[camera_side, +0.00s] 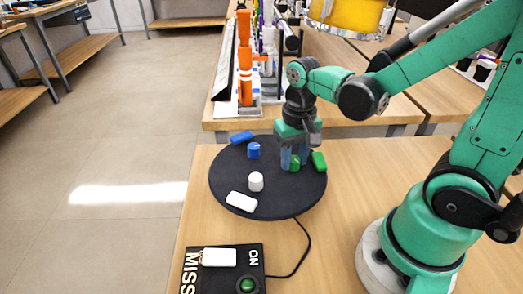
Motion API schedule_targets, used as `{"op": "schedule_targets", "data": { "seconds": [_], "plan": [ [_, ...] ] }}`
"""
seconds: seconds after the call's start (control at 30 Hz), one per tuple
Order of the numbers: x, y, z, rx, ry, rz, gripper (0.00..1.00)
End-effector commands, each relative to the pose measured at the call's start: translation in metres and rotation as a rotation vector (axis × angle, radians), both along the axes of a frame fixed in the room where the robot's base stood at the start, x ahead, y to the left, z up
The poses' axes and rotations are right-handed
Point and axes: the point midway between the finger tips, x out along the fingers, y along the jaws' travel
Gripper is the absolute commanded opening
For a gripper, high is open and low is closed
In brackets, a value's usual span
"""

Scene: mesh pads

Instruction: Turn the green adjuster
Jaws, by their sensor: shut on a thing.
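A green adjuster (295,165) stands on the black round plate (285,205), toward its right side. My gripper (295,158) points down over it and is shut on the adjuster, with a finger on each side. The upper part of the adjuster is partly hidden by the fingers. A green block (319,161) lies just right of my gripper at the plate's edge.
A blue knob (253,151) with a blue block (241,137), and a white knob (256,182) with a white block (241,201), are on the plate's left half. A black box (222,275) with a green button (247,286) lies in front.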

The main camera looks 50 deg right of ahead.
Motion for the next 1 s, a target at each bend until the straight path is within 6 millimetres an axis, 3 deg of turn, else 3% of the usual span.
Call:
{"op": "schedule_targets", "data": {
  "seconds": [0.57, 0.6, 0.67, 0.7, 1.0],
  "plan": [
    [-0.0001, 0.0002, -0.0002, 0.001, 0.0, -0.029, 0.0],
    [-0.0001, 0.0002, -0.0002, 0.001, 0.0, -0.029, 0.45],
    [-0.0001, 0.0002, -0.0001, 0.0, 0.0, -0.029, 0.62],
    [-0.0001, 0.0002, -0.0001, 0.0, 0.0, -0.029, 0.65],
    [0.0, 0.0, 0.0008, 0.0, 0.0, -0.028, 0.65]
  ]
}}
